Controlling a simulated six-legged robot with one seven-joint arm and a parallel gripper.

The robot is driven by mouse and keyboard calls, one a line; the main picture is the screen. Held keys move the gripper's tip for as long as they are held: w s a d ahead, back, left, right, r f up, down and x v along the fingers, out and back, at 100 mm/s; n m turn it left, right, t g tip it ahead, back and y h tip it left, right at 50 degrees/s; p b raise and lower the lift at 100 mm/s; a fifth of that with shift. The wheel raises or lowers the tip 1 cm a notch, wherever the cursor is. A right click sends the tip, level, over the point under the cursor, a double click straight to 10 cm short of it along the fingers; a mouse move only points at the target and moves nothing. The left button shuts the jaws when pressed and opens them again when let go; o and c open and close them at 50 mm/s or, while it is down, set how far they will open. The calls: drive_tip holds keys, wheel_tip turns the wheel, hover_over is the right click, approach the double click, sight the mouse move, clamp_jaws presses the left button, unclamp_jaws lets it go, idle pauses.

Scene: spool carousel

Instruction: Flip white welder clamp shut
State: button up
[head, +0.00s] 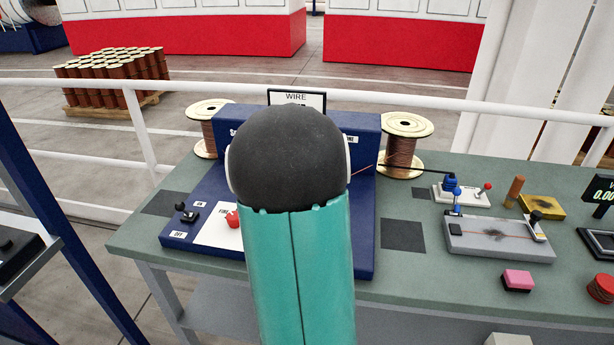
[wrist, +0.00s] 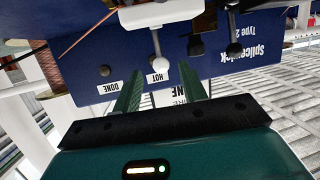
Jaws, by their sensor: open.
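The white clamp (wrist: 157,45) of the welder shows in the upside-down wrist view as a thin lever with a white ball end, rising from a pale bar (wrist: 165,12). My gripper (wrist: 161,72) is open, its two green fingers on either side of the white ball as seen. I cannot tell whether they touch it. The blue welder (head: 205,200) sits on the bench in the head view. My arm hides its middle there, including the white clamp and my fingers.
Copper wire spools (head: 403,145) stand on both sides of the welder on the green bench (head: 400,285). A switch (head: 186,212) and a red knob (head: 233,219) are on its left front. A grey tool plate (head: 498,238) and several small items lie to the right. A white railing runs behind.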

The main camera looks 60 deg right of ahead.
drive_tip(key=v, duration=0.6)
drive_tip(key=shift+r, duration=0.1)
idle(0.4)
drive_tip(key=w+a+r+n+y, duration=0.1)
drive_tip(key=w+a+n+y, duration=0.15)
drive_tip(key=a, duration=0.65)
drive_tip(key=w+a+r+n+t+y, duration=0.1)
drive_tip(key=w+a+r+y, duration=0.15)
drive_tip(key=a, duration=0.65)
drive_tip(key=w+a+r+n+y, duration=0.15)
drive_tip(key=a+y, duration=0.25)
drive_tip(key=a, duration=0.5)
drive_tip(key=s+a+n+g+y, duration=0.1)
drive_tip(key=s+a+n, duration=0.2)
drive_tip(key=s+a, duration=0.3)
drive_tip(key=s+a+n+g+y, duration=0.2)
drive_tip(key=s+a, duration=0.4)
drive_tip(key=a, duration=0.6)
drive_tip(key=shift+s+a+r+n+g, duration=0.25)
drive_tip(key=shift+s+r+n+g, duration=0.05)
drive_tip(key=shift+s+n, duration=0.1)
drive_tip(key=shift+c, duration=0.2)
drive_tip(key=shift+c, duration=0.4)
